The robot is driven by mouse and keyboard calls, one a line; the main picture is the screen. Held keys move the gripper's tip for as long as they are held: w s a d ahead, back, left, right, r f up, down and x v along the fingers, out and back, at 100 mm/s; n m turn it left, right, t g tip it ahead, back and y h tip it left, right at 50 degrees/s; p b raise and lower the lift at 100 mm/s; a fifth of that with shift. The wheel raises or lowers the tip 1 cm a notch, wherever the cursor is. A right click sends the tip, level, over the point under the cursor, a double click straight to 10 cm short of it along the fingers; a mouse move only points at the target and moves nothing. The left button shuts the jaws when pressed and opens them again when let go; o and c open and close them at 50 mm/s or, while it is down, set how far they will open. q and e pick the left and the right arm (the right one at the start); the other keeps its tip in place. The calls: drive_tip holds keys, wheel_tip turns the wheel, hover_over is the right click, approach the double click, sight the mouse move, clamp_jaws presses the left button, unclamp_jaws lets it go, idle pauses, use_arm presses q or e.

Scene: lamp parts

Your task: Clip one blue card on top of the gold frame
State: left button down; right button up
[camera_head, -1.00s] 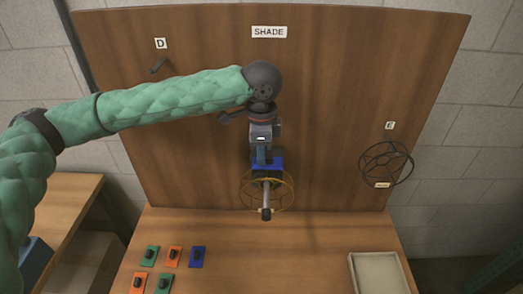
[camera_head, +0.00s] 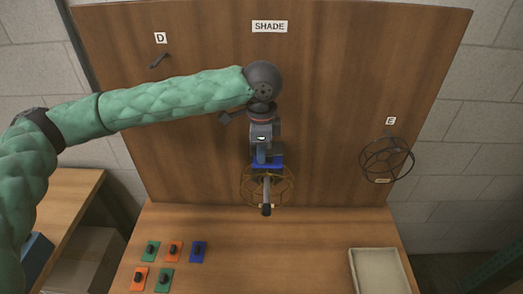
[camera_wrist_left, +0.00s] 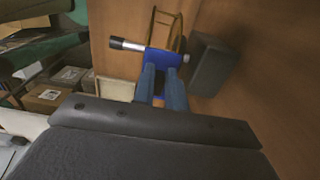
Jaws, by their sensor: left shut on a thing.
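The gold frame (camera_head: 285,190) is a round wire frame around a rod that sticks out from the upright wooden board, under the SHADE label. My left gripper (camera_head: 266,153) points down just above it and is shut on a blue card (camera_head: 275,161). The card is at the top of the gold frame; I cannot tell whether it is touching or clipped. In the left wrist view the blue card (camera_wrist_left: 163,59) lies between the fingertips and the gold frame (camera_wrist_left: 164,28). Another blue card (camera_head: 198,251) lies on the table. My right gripper is not in view.
Green (camera_head: 150,251) and orange cards (camera_head: 173,251) lie at the table's left. An empty pale tray (camera_head: 353,276) stands at the right. A black wire frame (camera_head: 387,160) hangs by label E. A dark peg (camera_head: 158,60) sticks out below label D. The table's middle is clear.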

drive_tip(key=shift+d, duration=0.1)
use_arm(q)
drive_tip(key=shift+f, duration=0.15)
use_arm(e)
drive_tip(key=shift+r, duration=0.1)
use_arm(q)
drive_tip(key=shift+f, duration=0.25)
drive_tip(key=shift+f+p, duration=0.1)
drive_tip(key=shift+p, duration=0.25)
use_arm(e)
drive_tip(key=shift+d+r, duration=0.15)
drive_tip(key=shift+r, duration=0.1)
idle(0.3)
use_arm(q)
drive_tip(key=shift+f, duration=0.1)
